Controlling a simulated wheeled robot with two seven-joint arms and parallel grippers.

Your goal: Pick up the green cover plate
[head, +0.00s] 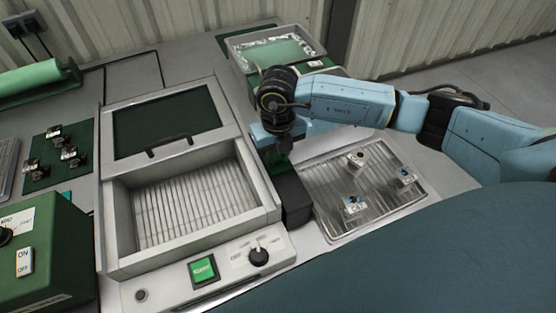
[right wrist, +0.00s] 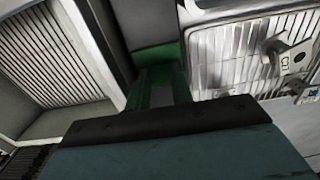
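A green piece (head: 274,160), which looks like the cover plate, shows in the narrow strip between the lidded machine and the ribbed metal tray. My right gripper (head: 281,150) hangs down right over it and hides much of it. In the right wrist view the green piece (right wrist: 157,54) lies straight ahead of the gripper's dark front edge. The fingertips do not show clearly, so I cannot tell whether they touch or hold it. My left gripper is not in view.
The ribbed tray (head: 385,213) on the right holds 3 small metal parts. A dark block (head: 292,200) sits just in front of the gripper.

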